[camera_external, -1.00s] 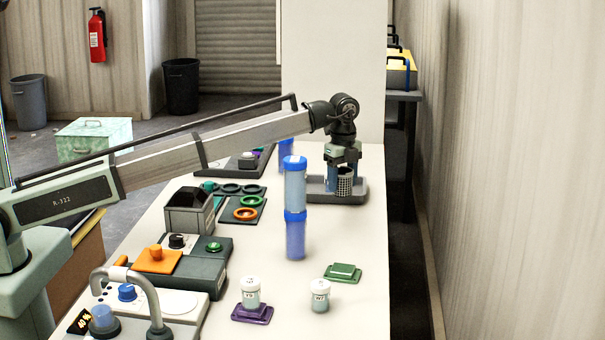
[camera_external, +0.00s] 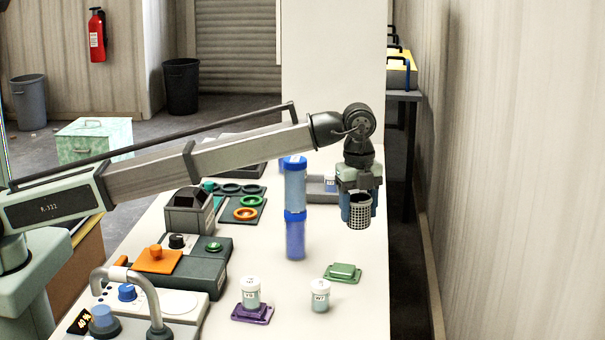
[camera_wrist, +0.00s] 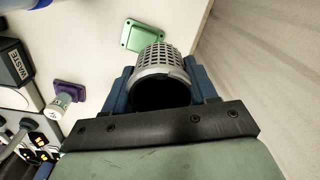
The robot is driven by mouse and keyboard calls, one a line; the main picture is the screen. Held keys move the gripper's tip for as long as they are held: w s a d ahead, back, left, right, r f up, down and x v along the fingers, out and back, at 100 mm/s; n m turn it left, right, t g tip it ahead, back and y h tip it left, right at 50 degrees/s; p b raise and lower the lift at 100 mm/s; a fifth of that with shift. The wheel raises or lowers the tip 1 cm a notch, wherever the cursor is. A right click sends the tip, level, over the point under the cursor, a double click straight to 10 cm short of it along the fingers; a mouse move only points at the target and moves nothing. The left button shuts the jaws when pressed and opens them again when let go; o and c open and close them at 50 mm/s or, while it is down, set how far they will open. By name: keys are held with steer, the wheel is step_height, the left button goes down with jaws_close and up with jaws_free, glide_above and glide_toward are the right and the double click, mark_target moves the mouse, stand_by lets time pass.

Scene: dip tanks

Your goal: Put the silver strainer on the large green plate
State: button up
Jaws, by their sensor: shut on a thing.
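The silver strainer (camera_external: 360,213) is a perforated, cup-shaped basket. My gripper (camera_external: 358,207) is shut on it and holds it above the right side of the table. In the wrist view the strainer (camera_wrist: 163,75) sits between the blue fingers of my gripper (camera_wrist: 162,88), its dark open mouth facing the camera. The large green plate (camera_external: 342,273) lies flat on the table, lower and nearer the camera than the strainer. In the wrist view the green plate (camera_wrist: 141,36) shows just beyond the strainer, which partly covers it.
A white-lidded jar (camera_external: 319,297) stands in front of the green plate. Another jar (camera_external: 252,292) stands on a purple plate (camera_external: 252,315). Stacked blue-capped cylinders (camera_external: 295,208) rise left of my gripper. A grey tray (camera_external: 316,185) is behind. The table's right edge is close.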

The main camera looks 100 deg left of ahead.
mark_target(343, 268)
steer(key=shift+s+d+f, duration=0.3)
steer(key=shift+s+f, duration=0.2)
steer(key=shift+f, duration=1.2)
steer(key=shift+s+d+f, duration=0.35)
steer(key=shift+s+f, duration=0.1)
steer(key=shift+f, duration=1.2)
steer(key=shift+s+d+f, duration=0.3)
steer(key=shift+s+f, duration=0.2)
steer(key=shift+f, duration=1.2)
steer(key=shift+f, duration=0.1)
steer(key=o, duration=1)
steer(key=shift+o, duration=0.2)
step_height(343, 268, up, 12)
